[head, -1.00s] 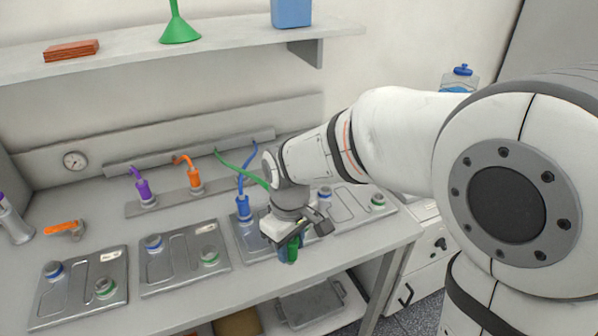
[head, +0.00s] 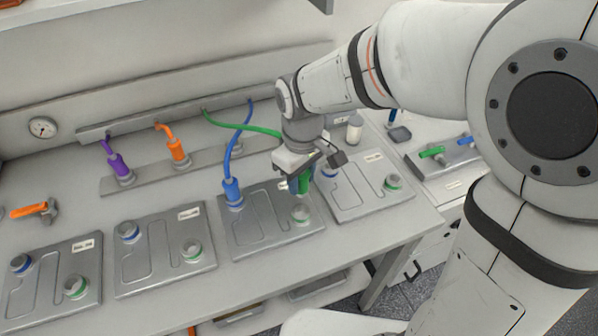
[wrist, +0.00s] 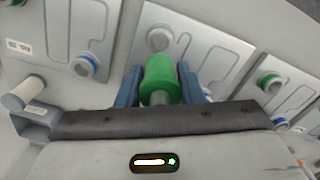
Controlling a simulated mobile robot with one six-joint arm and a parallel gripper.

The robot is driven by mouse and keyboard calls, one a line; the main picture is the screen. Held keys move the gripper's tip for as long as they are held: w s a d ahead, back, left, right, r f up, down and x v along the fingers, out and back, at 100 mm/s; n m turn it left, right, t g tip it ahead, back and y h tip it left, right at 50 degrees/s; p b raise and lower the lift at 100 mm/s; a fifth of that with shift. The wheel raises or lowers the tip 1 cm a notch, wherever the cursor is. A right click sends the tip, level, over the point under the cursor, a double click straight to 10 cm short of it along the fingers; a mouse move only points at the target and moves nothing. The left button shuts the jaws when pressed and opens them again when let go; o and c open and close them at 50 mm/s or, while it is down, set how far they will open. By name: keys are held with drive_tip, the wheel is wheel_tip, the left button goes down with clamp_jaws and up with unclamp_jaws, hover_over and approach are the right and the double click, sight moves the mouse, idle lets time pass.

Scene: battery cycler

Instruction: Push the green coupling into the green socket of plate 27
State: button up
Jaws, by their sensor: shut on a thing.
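The green coupling (head: 301,184) hangs upright in my gripper (head: 300,178), with its green hose (head: 240,127) running back to the rear rail. In the wrist view the coupling (wrist: 161,76) sits between two blue fingers (wrist: 160,86), shut on it. In the head view it appears just above the green-ringed socket (head: 302,214) on the third plate (head: 262,241) from the left; a gap shows between them. That plate's other socket holds the blue coupling (head: 232,191). My gripper hides part of this plate. I cannot read the plate numbers.
Two plates (head: 122,289) (head: 58,315) lie to the left and one (head: 345,213) to the right, each with a blue and a green socket. Purple (head: 118,164) and orange (head: 177,152) couplings stand behind. A white cylinder (head: 354,128) stands behind the right plate.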

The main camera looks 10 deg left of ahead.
sight(301, 197)
wheel_tip(301, 197, down, 5)
drive_tip(key=b, duration=0.3)
drive_tip(key=shift+s, duration=0.1)
drive_tip(key=shift+f+b, duration=0.4)
drive_tip(key=shift+b, duration=0.05)
idle(0.5)
drive_tip(key=shift+f+b, duration=0.3)
drive_tip(key=shift+f, duration=0.1)
drive_tip(key=shift+f, duration=0.1)
drive_tip(key=shift+f+b, duration=0.3)
drive_tip(key=shift+f, duration=0.05)
drive_tip(key=shift+f+b, duration=0.4)
drive_tip(key=shift+f, duration=0.1)
idle(0.5)
